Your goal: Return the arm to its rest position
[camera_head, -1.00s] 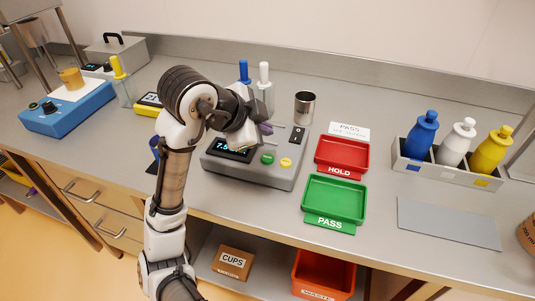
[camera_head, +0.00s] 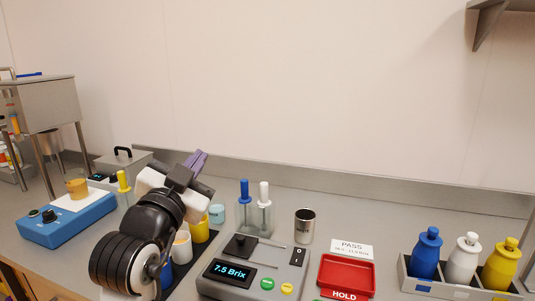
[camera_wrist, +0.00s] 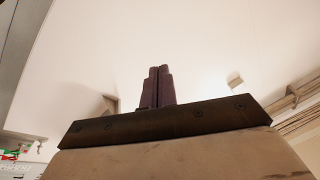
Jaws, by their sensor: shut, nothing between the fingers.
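My arm is folded up at the lower left of the head view, with my gripper (camera_head: 197,160) raised and its purple fingers pointing up and to the right. In the wrist view the two purple fingers (camera_wrist: 157,86) lie together, with nothing between them. The wrist view looks toward the pale wall and ceiling. My gripper is apart from everything on the bench in the head view, and my arm hides part of the bench behind it.
A Brix meter (camera_head: 253,270) reads 7.5 beside my arm. A blue device (camera_head: 67,220) stands left, a dropper stand (camera_head: 254,217) and metal cup (camera_head: 304,226) behind. A red HOLD tray (camera_head: 346,275) and a bottle rack (camera_head: 459,287) are right. The air above is clear.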

